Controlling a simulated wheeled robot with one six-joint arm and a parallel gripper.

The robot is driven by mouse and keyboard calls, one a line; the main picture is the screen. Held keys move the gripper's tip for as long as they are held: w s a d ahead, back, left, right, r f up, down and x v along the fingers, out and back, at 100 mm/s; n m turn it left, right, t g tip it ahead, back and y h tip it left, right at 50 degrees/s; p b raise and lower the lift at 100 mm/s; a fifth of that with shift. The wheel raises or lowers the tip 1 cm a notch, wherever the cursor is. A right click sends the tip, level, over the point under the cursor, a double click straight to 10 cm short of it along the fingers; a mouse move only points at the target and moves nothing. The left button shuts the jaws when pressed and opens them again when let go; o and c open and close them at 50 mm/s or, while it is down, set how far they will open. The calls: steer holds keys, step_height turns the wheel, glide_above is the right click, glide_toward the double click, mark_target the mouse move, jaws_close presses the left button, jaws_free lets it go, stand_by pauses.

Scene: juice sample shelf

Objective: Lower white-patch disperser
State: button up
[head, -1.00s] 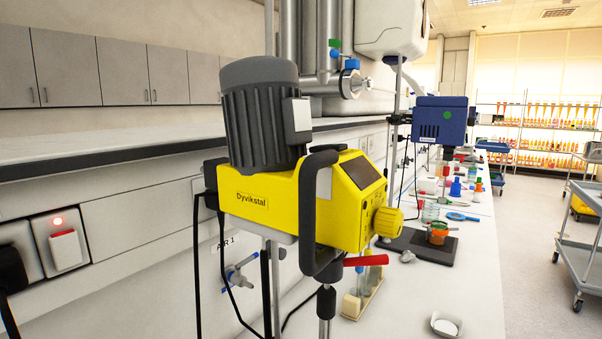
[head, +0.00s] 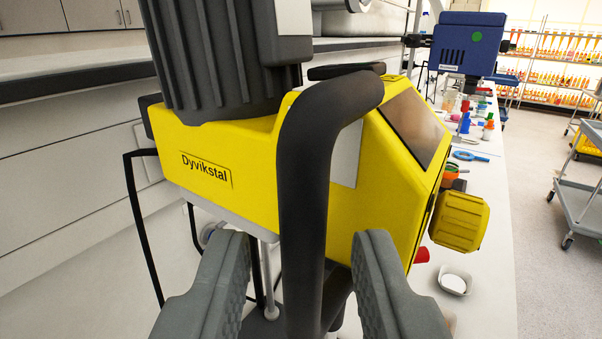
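The yellow disperser (head: 220,150) marked "Dyvikstal" fills the middle of the head view, with a dark grey ribbed motor (head: 215,55) on top and a yellow knob (head: 460,221) at its right. A white patch (head: 347,155) shows on its side, partly covered by the black handle (head: 303,200). My gripper (head: 301,262) is open, its two grey fingers apart on either side of the handle's lower part in the picture. I cannot tell whether either finger touches the handle. The disperser's lower shaft is mostly hidden behind the handle and fingers.
A blue stirrer head (head: 465,45) with a green dot stands farther along the bench (head: 490,290). A small white dish (head: 455,281) lies at the right near the bench edge. A grey cart (head: 580,200) stands on the open floor at the right.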

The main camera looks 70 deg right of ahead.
steer(key=shift+x, duration=1.3)
jaws_close()
steer(key=shift+f, duration=0.1)
step_height(320, 180, down, 17)
steer(key=shift+f, duration=0.25)
jaws_free()
steer(key=shift+a, duration=0.1)
